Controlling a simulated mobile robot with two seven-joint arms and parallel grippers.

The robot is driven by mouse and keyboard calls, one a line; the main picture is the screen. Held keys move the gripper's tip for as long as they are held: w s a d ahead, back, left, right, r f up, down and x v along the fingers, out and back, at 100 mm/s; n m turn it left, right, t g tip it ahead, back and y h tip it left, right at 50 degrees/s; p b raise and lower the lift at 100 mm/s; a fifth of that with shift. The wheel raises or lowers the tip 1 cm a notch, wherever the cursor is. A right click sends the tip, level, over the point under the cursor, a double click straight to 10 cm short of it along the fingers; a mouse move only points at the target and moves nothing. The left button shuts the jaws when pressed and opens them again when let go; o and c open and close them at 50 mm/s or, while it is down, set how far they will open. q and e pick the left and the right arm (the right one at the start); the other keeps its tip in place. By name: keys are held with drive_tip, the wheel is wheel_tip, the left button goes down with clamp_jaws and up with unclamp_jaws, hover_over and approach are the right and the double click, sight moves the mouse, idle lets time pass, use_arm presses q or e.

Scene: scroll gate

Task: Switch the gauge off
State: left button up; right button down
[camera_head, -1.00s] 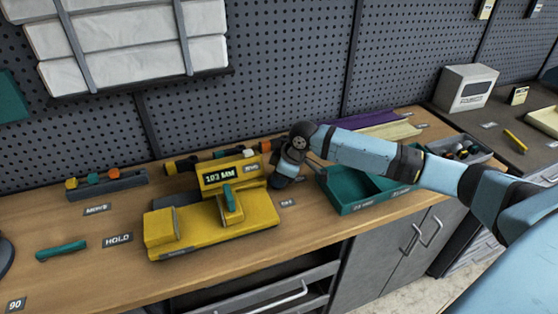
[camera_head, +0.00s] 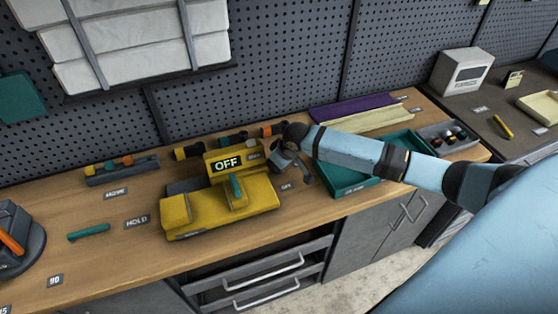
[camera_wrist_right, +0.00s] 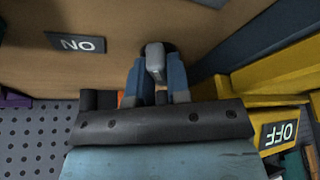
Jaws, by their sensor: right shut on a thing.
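The yellow gauge (camera_head: 225,207) stands on the wooden bench with a teal handle (camera_head: 237,188) at its front. Its display (camera_head: 227,164) reads OFF, and this also shows in the right wrist view (camera_wrist_right: 279,134). My right gripper (camera_head: 280,158) is at the gauge's right end, its tips partly hidden in the head view. In the right wrist view its blue fingers (camera_wrist_right: 155,88) are shut on a grey lever (camera_wrist_right: 155,62) beside the gauge. My left gripper is not in view.
A teal tray (camera_head: 350,188) sits right of the gauge under my right arm. A teal piece (camera_head: 88,232) lies by the HOLD plate (camera_head: 137,222). A tool rack (camera_head: 122,171) stands behind. The front bench edge is clear.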

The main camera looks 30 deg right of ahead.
idle(0.3)
drive_tip(key=c, duration=1.1)
unclamp_jaws()
drive_tip(key=v, duration=1.3)
drive_tip(key=shift+s+r+b, duration=0.2)
drive_tip(key=shift+r+b, duration=0.15)
drive_tip(key=shift+b, duration=0.05)
